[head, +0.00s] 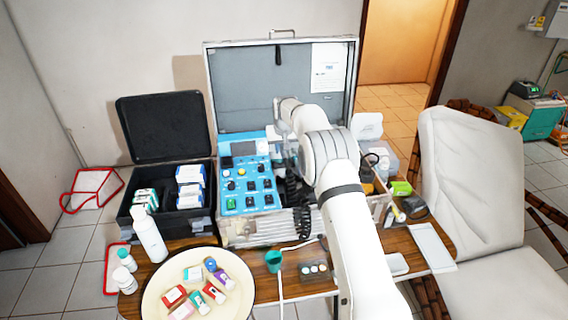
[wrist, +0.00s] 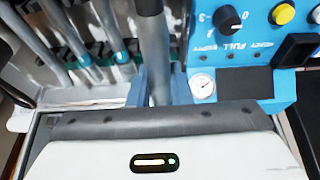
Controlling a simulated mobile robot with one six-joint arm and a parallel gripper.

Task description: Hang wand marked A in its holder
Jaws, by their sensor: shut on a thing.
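In the wrist view my gripper (wrist: 160,88) is shut on a grey wand (wrist: 157,50), its two blue-grey fingers on either side of the shaft. The wand has a black part (wrist: 148,6) at the top edge. No letter A is readable on it. Several other grey wands (wrist: 107,25) stand to the left, by a rack with teal parts (wrist: 97,55). I cannot tell whether the held wand touches a holder. In the head view my arm reaches into the open case and hides most of the wand area.
The blue control panel (head: 237,185) with knobs and a gauge (wrist: 202,85) is close on the right in the wrist view. The case lid (head: 245,85) stands open behind. A round cream tray (head: 155,300), white bottle (head: 150,235) and teal cup (head: 273,261) occupy the front table.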

